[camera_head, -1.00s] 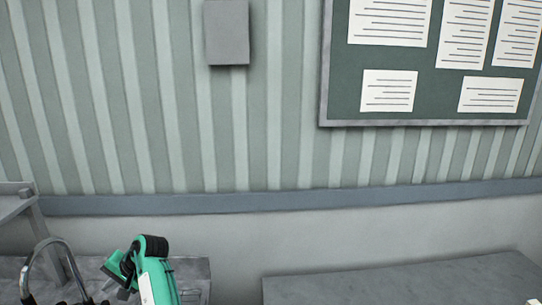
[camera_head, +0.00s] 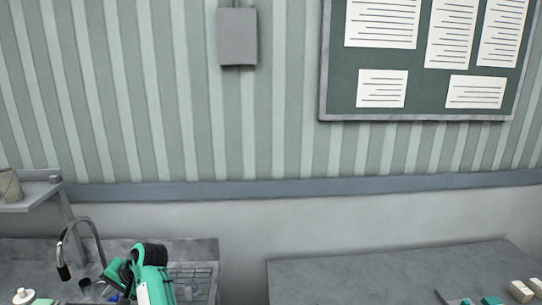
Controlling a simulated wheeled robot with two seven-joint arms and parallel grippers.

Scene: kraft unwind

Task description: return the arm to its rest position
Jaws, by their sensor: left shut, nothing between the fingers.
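My left arm (camera_head: 152,283), teal with a black joint, shows at the bottom left in front of the sink counter. My left gripper (camera_head: 112,279) is beside it, small and partly hidden by the arm. It is shut, with nothing seen held in it. My right arm and right gripper are out of view.
A curved faucet (camera_head: 80,226) and a wire rack (camera_head: 196,279) are close to my left arm. A shelf (camera_head: 30,193) with a brown cup (camera_head: 9,186) is at the left edge. A grey table (camera_head: 370,277) at right holds small boxes (camera_head: 521,291). Its left part is bare.

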